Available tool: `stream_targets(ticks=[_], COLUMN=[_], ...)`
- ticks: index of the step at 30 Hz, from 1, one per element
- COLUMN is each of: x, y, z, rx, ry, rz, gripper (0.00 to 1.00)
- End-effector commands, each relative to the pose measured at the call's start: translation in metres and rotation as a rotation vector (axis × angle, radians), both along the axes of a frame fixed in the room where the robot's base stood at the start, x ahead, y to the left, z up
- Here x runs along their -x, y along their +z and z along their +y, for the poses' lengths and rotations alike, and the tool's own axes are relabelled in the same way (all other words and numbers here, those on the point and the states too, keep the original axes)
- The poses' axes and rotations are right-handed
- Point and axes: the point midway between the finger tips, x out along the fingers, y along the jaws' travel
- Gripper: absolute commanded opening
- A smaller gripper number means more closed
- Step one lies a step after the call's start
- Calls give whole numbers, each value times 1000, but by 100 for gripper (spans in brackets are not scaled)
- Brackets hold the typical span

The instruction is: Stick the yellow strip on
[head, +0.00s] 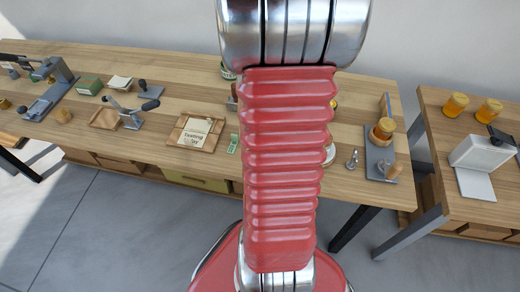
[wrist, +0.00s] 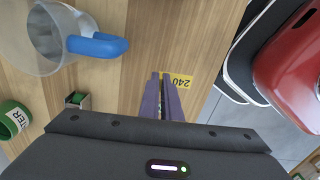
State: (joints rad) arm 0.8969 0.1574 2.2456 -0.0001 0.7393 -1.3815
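A yellow strip (wrist: 181,80) printed "240" shows in the wrist view, right beside the tips of my gripper (wrist: 161,80) and close to the wooden table's edge. Its face is turned to the camera, and its left end meets the right finger. The purple fingers are close together with only a narrow gap. I cannot tell whether they grip the strip or stand beside it. In the head view my red arm hides the gripper and the strip.
A clear jug (wrist: 50,40) with a blue handle (wrist: 97,46), a small box (wrist: 77,100) and a green-labelled jar (wrist: 12,119) are left of my gripper. A wooden tray (head: 181,138) is further left. Honey jars (head: 456,105) and a white device (head: 482,153) occupy the right table, across a gap.

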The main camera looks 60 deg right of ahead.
Motion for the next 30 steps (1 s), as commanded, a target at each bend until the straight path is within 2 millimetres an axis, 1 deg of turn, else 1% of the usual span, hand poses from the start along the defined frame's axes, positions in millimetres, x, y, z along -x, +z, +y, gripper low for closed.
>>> stream_targets(ticks=[21, 30], x=[0, 0], y=[31, 35], z=[0, 0], rx=[2, 0], ry=[0, 0], rz=[-1, 0], gripper=[0, 0])
